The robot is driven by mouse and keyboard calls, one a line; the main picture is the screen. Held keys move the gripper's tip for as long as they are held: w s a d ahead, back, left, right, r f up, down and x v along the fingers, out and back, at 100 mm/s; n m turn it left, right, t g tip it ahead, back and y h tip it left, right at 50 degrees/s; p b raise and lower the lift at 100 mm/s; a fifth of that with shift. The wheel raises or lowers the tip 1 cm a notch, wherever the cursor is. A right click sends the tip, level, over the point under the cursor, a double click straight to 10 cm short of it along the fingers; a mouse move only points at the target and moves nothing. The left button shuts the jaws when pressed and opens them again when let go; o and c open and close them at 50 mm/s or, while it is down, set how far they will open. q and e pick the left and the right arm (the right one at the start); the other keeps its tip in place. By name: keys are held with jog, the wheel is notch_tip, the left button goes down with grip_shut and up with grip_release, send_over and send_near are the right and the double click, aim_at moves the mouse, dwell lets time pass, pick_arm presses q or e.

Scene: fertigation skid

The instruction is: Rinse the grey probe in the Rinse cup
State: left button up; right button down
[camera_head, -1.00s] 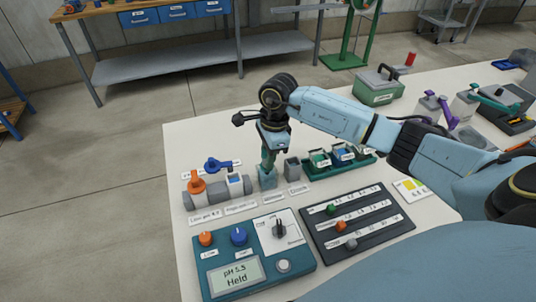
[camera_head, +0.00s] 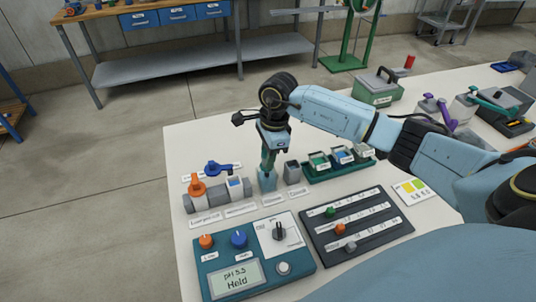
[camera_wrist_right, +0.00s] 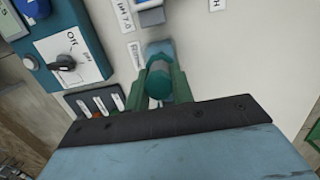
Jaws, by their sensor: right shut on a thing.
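My right gripper (camera_head: 268,160) is upright, directly over a light blue, square cup (camera_head: 267,181) near the table's far edge. Its green fingers are shut on a teal-topped cylindrical probe (camera_wrist_right: 158,84), seen from above in the right wrist view. The cup also shows in the wrist view (camera_wrist_right: 158,48), just beyond the fingers. The probe's lower end is hidden by the fingers and cup, so I cannot tell how deep it sits. My left gripper is out of view.
A dark grey cup (camera_head: 292,173) stands close right of the blue cup. A green tray (camera_head: 318,174) holds small containers. An orange-handled valve pipe (camera_head: 197,189) stands left. The teal control box (camera_head: 215,262), reading Held, and a dark slider panel (camera_head: 357,231) lie in front.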

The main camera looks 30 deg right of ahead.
jog(key=shift+f+b, duration=0.4)
jog(key=shift+f, duration=0.2)
jog(key=shift+r, duration=0.15)
jog(key=shift+r+p, duration=0.55)
jog(key=shift+r, duration=0.2)
jog(key=shift+f, duration=0.15)
jog(key=shift+f+b, duration=0.75)
jog(key=shift+b, duration=0.05)
jog(key=shift+r, duration=0.1)
